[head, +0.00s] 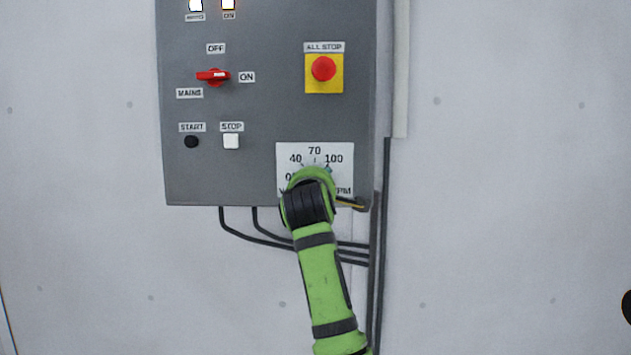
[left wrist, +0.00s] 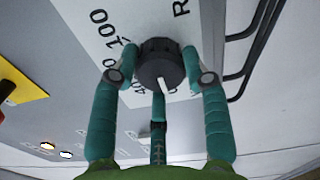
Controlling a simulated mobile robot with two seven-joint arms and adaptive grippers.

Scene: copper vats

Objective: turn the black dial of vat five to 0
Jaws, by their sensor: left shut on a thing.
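The black dial (left wrist: 158,56) shows in the left wrist view on a white scale plate (left wrist: 85,12). My left gripper (left wrist: 160,77) is shut on the dial, its teal fingers around it. The dial's white pointer points down in that view, near a partly hidden mark that may be the 0; exact alignment I cannot tell. In the head view the plate (head: 345,152) sits at the panel's lower right, with 0, 40, 70 and 100 showing. There my green wrist covers the dial and part of the vat label. My right gripper is not in view.
The grey panel (head: 262,110) also bears a red mains switch (head: 213,76), a red all-stop button (head: 323,68) on yellow, a black start button (head: 191,142) and a white stop button (head: 231,141). Dark cables (head: 235,229) run below.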

